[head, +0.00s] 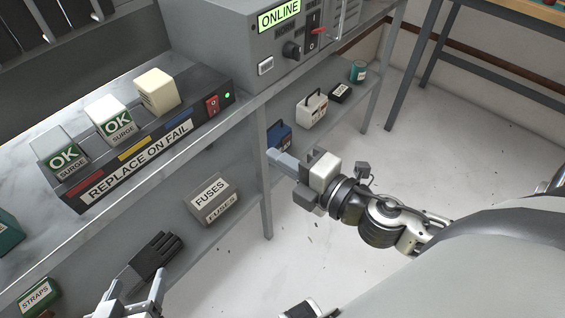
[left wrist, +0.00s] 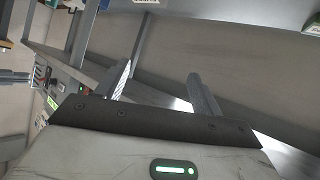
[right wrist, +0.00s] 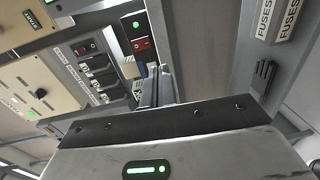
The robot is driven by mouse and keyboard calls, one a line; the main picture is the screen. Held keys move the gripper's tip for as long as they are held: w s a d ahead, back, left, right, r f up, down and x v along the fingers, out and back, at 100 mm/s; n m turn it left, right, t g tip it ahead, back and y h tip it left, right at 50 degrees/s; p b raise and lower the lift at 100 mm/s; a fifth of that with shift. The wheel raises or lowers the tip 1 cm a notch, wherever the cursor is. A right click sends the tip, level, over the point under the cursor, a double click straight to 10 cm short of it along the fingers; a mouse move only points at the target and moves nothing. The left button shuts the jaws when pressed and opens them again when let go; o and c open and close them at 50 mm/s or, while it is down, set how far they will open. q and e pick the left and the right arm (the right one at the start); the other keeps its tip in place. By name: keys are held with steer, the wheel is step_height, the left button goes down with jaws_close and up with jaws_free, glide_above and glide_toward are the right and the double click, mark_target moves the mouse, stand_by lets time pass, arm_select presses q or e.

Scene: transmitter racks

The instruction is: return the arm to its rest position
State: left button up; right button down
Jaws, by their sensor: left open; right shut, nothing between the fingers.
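My right gripper (head: 272,154) reaches in from the right in the head view, in front of the rack's front post. Its fingers are together and empty, and they also show closed in the right wrist view (right wrist: 154,78). My left gripper (head: 130,288) is at the bottom left of the head view, in front of the lower shelf. Its fingers are spread and empty, and the left wrist view (left wrist: 158,78) shows the gap between them. The rest position itself is not marked in any view.
The REPLACE ON FAIL unit (head: 140,150) holds two green OK blocks and a cream block (head: 158,91). The grey ONLINE cabinet (head: 262,40) stands beside it. Below are a FUSES box (head: 212,199), a black ribbed object (head: 156,256) and a STRAPS box (head: 38,297). Floor (head: 440,140) at right is clear.

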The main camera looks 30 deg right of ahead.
arm_select(q)
steer(key=shift+r, duration=0.1)
arm_select(e)
steer(key=shift+s, duration=0.15)
arm_select(q)
steer(key=shift+s, duration=0.1)
steer(key=r+p, duration=0.1)
steer(key=p, duration=0.2)
steer(key=r+p, duration=0.1)
steer(key=p, duration=0.2)
steer(key=shift+a+r+g+p, duration=0.15)
steer(key=shift+a+g+p, duration=0.15)
steer(key=shift+g, duration=0.1)
arm_select(e)
steer(key=s+a+f+m+g+h, duration=0.2)
steer(key=s+f+m+g, duration=0.3)
steer(key=m, duration=1.5)
step_height(320, 180, down, 2)
steer(key=shift+s+a+f+h, duration=0.1)
steer(key=shift+s+a+h, duration=0.3)
steer(key=shift+a, duration=0.25)
